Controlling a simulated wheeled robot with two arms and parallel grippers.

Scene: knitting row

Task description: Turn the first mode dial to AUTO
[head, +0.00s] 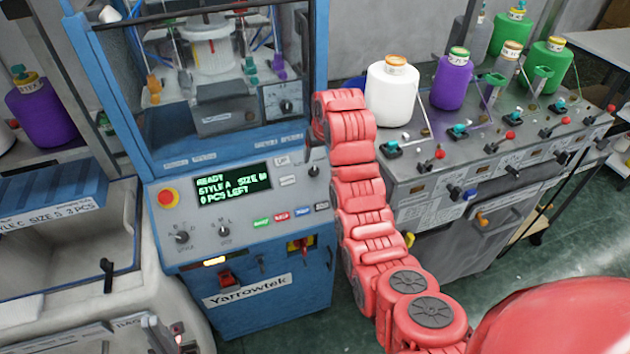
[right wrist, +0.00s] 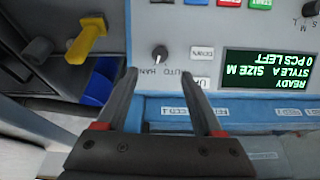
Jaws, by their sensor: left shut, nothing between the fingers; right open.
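The mode dial is a small dark knob on the blue-framed machine's panel, at the panel's right edge in the head view (head: 313,170). In the right wrist view the dial (right wrist: 160,53) appears upside down, with MAN and AUTO lettering beside it. I cannot tell for sure which word its pale mark points at. My right gripper (right wrist: 161,75) is open, its two fingers apart on either side of the dial's line, with nothing between them. My red right arm hides most of that gripper in the head view. My left gripper (head: 154,324) is shut and empty, partly visible at the bottom left.
The display (head: 233,184) reads READY, STYLE A. A red stop button (head: 166,197), two other dials and coloured buttons share the panel. A yellow lever (right wrist: 88,38) sticks out near the right gripper. A grey bench with yarn cones (head: 392,95) stands to the right.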

